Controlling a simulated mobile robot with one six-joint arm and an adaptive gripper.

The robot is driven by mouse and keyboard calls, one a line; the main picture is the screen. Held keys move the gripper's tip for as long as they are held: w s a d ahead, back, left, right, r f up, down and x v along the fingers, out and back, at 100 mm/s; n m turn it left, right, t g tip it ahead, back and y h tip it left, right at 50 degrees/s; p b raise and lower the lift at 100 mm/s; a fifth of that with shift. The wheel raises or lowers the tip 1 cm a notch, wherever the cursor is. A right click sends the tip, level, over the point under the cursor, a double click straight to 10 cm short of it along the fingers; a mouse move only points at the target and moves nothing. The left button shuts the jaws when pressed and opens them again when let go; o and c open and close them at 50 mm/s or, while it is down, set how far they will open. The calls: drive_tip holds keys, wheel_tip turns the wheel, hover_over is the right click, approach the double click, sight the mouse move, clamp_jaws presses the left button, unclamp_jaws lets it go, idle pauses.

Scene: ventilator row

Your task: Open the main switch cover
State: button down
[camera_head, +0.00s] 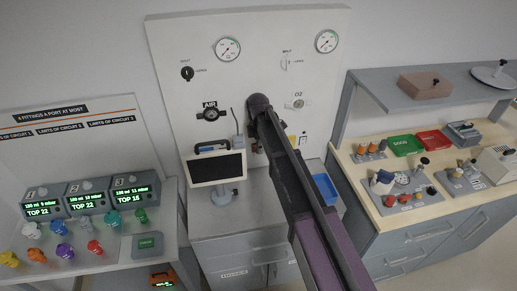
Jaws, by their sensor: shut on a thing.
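My arm reaches up to the tall white wall panel, and its dark rounded end lies in front of the panel's middle. My gripper (256,146) shows only as small dark parts at the left edge of my arm, low on the panel. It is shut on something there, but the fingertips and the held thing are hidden. I cannot make out the main switch or its cover; that part of the panel is largely behind my arm. A small yellow-marked label (291,141) shows just right of the arm.
The white panel (180,40) carries gauges (228,49), an AIR fitting (210,114) and an O2 fitting (298,103). A monitor (216,167) stands close left of my arm, a blue tray (325,187) right. Benches with small parts flank both sides.

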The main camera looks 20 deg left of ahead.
drive_tip(key=c, duration=0.8)
unclamp_jaws()
drive_tip(key=shift+d, duration=0.1)
drive_tip(key=shift+o, duration=0.2)
drive_tip(key=shift+s+f, duration=0.1)
drive_tip(key=shift+s, duration=0.05)
wheel_tip(320, 180, down, 8)
drive_tip(key=w+t+y+b, duration=0.1)
drive_tip(key=t+y+b, duration=0.7)
drive_tip(key=t+b, duration=0.6)
drive_tip(key=b, duration=0.8)
drive_tip(key=shift+w+a+y, duration=0.2)
drive_tip(key=shift+a+y, duration=0.1)
drive_tip(key=shift+a, duration=0.1)
drive_tip(key=shift+b, duration=0.35)
